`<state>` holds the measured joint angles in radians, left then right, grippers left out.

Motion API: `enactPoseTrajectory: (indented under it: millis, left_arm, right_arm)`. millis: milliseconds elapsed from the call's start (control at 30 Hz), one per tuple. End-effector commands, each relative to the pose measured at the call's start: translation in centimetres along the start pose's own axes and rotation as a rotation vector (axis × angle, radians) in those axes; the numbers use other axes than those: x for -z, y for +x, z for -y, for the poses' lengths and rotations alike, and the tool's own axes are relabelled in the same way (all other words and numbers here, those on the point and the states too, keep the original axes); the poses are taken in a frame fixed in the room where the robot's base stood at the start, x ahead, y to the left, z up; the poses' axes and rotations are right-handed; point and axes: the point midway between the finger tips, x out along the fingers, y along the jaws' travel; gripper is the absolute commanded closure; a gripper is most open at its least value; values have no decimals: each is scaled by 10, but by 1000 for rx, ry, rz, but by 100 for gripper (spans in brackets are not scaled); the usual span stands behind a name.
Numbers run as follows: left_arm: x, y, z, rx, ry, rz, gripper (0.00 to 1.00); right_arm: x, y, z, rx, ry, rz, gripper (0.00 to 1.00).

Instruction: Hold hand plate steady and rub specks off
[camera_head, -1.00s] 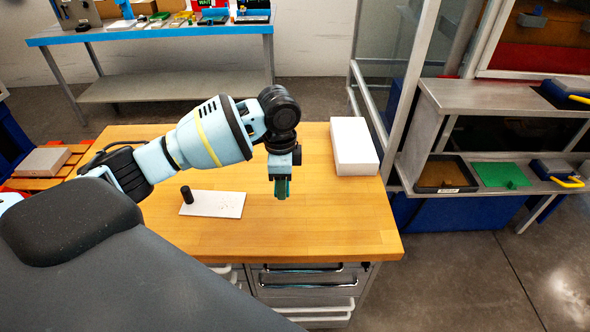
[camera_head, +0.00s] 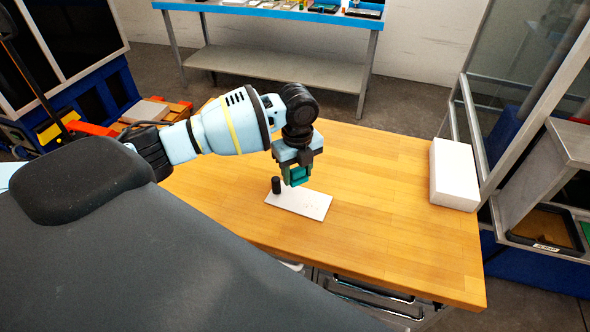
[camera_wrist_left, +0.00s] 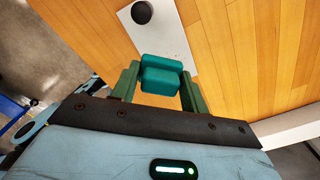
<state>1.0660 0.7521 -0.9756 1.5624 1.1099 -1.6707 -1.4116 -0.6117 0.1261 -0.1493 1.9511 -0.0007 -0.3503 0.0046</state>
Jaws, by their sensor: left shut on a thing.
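The hand plate (camera_head: 284,201) is a thin white rectangle lying flat on the wooden table, with an upright black knob (camera_head: 276,185) at its left end. Small faint specks (camera_head: 315,207) show on its right part. My left gripper (camera_head: 297,178) is shut on a teal block (camera_wrist_left: 162,80), held between its green fingers. In the head view it hangs at the plate's far edge, right of the knob; I cannot tell whether the block touches the plate. The plate (camera_wrist_left: 178,40) and knob (camera_wrist_left: 141,12) also show in the left wrist view, beyond the block. My right gripper is not in view.
A white box (camera_head: 454,175) stands at the right end of the wooden table (camera_head: 400,240). The table between plate and box is clear. A blue-edged bench (camera_head: 290,15) stands behind, and a metal shelf with a dark tray (camera_head: 547,228) stands at right.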

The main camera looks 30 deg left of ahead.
Motion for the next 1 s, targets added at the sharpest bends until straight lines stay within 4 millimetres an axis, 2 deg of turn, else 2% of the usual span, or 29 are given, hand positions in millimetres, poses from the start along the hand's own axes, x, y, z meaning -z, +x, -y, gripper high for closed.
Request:
enactPoseTrajectory:
  millis: [167, 533, 1000]
  left_arm:
    - [0, 1, 0, 0, 63, 0, 78]
    - [0, 9, 0, -3, 65, -1, 78]
    - [1, 52, -1, -6, 65, -3, 78]
  right_arm:
    - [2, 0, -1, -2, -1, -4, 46]
    - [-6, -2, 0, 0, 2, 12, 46]
    - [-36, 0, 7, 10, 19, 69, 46]
